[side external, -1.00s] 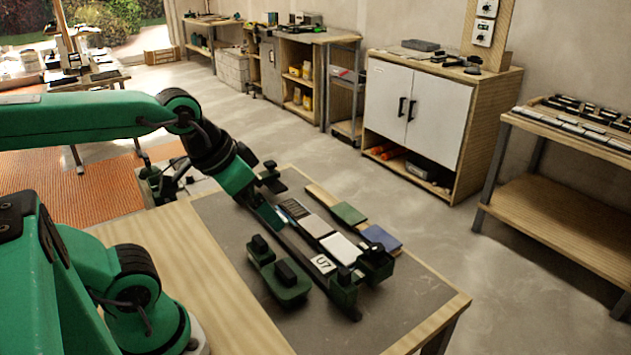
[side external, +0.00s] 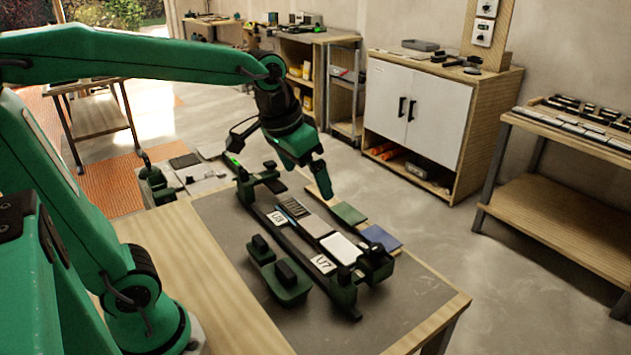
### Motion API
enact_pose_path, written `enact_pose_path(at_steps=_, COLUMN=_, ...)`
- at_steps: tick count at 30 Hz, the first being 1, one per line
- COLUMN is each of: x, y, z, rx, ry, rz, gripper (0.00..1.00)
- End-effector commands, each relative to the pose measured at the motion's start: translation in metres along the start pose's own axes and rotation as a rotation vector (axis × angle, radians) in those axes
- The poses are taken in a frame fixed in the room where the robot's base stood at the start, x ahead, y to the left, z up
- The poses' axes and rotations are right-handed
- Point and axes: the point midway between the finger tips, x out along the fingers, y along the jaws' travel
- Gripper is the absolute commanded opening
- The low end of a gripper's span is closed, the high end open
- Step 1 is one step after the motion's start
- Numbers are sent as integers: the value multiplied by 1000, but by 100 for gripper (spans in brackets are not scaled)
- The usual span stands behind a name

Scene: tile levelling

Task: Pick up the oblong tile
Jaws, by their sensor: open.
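My gripper (side external: 322,185) is open and hangs above the far end of a pale wooden strip (side external: 327,202), pointing down. I see nothing between its fingers, though only part of them shows. A row of flat tiles lies in a dark rail fixture (side external: 300,247): a dark ribbed tile (side external: 294,207), a grey tile (side external: 317,226) and a white tile (side external: 341,248). I cannot tell for sure which is the oblong tile.
Green-and-black clamp blocks stand at the fixture's far end (side external: 260,183) and near end (side external: 375,262). A green block with black knobs (side external: 279,277) sits left of the rail. The grey mat (side external: 400,310) is clear at the front right.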

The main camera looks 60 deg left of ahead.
Motion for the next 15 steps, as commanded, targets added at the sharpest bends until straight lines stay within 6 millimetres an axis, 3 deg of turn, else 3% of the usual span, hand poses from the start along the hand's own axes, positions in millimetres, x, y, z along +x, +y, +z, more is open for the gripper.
enact_pose_path(at_steps=15, x=64, y=-2, z=-83, rx=0, ry=-134, rz=0, gripper=100)
